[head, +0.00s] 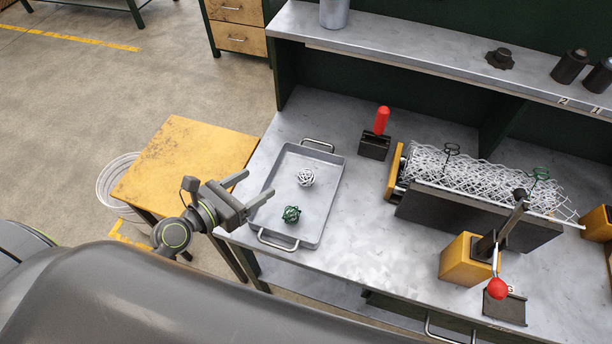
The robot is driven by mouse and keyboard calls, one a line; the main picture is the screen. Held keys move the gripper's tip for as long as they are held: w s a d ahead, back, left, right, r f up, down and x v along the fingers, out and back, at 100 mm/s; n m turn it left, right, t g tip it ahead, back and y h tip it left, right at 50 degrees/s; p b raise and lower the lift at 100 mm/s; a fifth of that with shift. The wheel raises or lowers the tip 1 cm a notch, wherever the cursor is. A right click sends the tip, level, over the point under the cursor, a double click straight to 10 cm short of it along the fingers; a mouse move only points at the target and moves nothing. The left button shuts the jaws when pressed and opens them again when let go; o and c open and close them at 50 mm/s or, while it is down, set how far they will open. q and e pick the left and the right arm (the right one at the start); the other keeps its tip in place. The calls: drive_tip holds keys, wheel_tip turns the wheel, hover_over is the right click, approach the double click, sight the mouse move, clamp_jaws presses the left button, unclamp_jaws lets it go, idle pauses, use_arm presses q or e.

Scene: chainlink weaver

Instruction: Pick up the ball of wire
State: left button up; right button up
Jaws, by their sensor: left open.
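Two small balls of wire lie apart in a grey metal tray (322,215) on the workbench. One is a pale silver ball (305,178) near the tray's middle. The other is a dark green ball (291,214) nearer the tray's front end. My left gripper (257,184) is open, with nothing between its fingers. Its fingertips are at the left side of the tray in the picture, to the left of both balls; its height above the tray is hard to tell. My right gripper is not in view.
A yellow side table (185,160) stands left of the bench. A red-handled block (376,145) stands right of the tray. Farther right are a wire mesh roll (475,172) on a dark fixture and a red-knobbed lever (498,288).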

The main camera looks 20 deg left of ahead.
use_arm(q)
wheel_tip(320, 180, down, 3)
drive_tip(key=m+g, duration=0.2)
drive_tip(key=p, duration=0.2)
approach(302, 176)
drive_tip(key=x, duration=0.6)
drive_tip(key=shift+w+f, duration=0.15)
drive_tip(key=shift+w, duration=0.05)
drive_tip(key=shift+w+d+f, duration=0.1)
drive_tip(key=shift+w+d, duration=0.05)
drive_tip(key=shift+w, duration=0.15)
drive_tip(key=shift+p+x, duration=0.6)
drive_tip(key=shift+x, duration=1.65)
drive_tip(key=shift+d, duration=0.1)
